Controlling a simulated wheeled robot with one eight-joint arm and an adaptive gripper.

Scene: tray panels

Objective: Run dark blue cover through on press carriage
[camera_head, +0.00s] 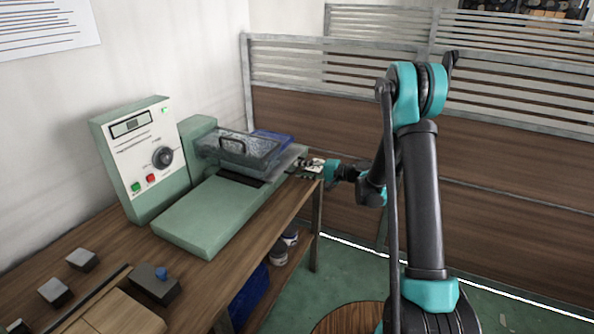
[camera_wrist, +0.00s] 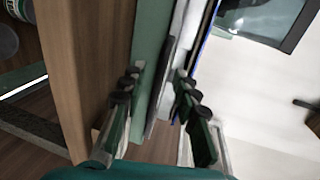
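The dark blue cover (camera_head: 275,139) shows only partly in the head view, behind a clear grey tray-like box with a handle (camera_head: 238,150) on the press. The press carriage, a green bed (camera_head: 205,215) with a pale plate (camera_head: 290,158) at its far end, lies on the wooden bench. My gripper (camera_head: 308,167) is at the plate's far right end, low beside the bench edge. In the wrist view my gripper (camera_wrist: 157,80) has its fingers apart, with green and grey edges between or just beyond them. Contact cannot be told. A thin blue edge (camera_wrist: 208,32) shows to their right.
The control panel (camera_head: 145,160) stands at the left by the wall. Small grey blocks (camera_head: 82,260), a dark block with a blue knob (camera_head: 155,283) and a wooden piece (camera_head: 115,312) lie on the near bench. A slatted partition (camera_head: 300,110) stands behind my gripper.

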